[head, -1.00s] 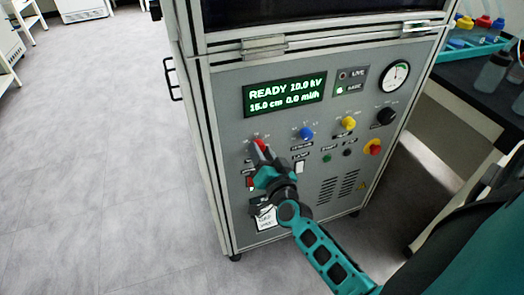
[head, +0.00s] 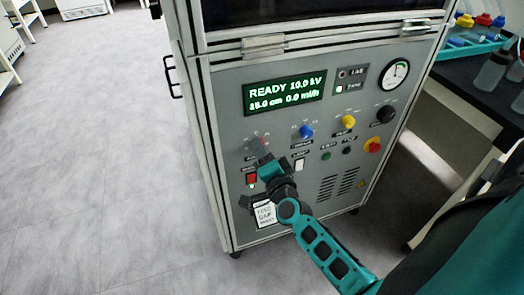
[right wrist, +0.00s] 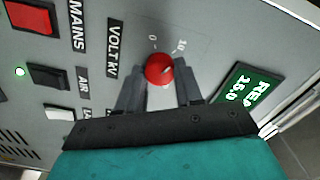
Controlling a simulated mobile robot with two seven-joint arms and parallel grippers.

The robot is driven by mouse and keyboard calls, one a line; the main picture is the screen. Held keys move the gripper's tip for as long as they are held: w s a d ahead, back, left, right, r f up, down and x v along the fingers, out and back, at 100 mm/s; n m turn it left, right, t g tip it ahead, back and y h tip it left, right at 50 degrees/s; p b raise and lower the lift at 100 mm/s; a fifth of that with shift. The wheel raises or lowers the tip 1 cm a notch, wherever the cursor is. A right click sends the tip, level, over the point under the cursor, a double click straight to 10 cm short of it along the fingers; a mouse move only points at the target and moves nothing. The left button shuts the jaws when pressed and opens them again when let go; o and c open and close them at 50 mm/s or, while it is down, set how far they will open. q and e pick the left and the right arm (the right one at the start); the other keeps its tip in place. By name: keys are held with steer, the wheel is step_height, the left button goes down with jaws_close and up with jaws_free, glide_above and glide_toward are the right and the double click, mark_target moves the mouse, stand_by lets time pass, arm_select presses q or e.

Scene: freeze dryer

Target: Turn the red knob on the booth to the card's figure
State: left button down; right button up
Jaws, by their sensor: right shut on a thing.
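The red knob (head: 259,143) is on the left of the booth's (head: 212,135) grey front panel, below the green display (head: 285,93). In the right wrist view the red knob (right wrist: 160,68) sits between the two fingers of my right gripper (right wrist: 160,83), near a scale marked 0 and 10 and the label VOLT kV. The right gripper (head: 262,155) is shut on it and partly hides it in the head view. The display's top line reads READY 10.0 kV.
A red rocker switch (head: 252,178) is close below my gripper. The floor left of the booth is clear.

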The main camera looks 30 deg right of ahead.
steer(key=o, duration=1)
steer(key=shift+o, duration=0.2)
steer(key=p+v, duration=0.1)
steer(key=v, duration=1.2)
steer(key=shift+d, duration=0.15)
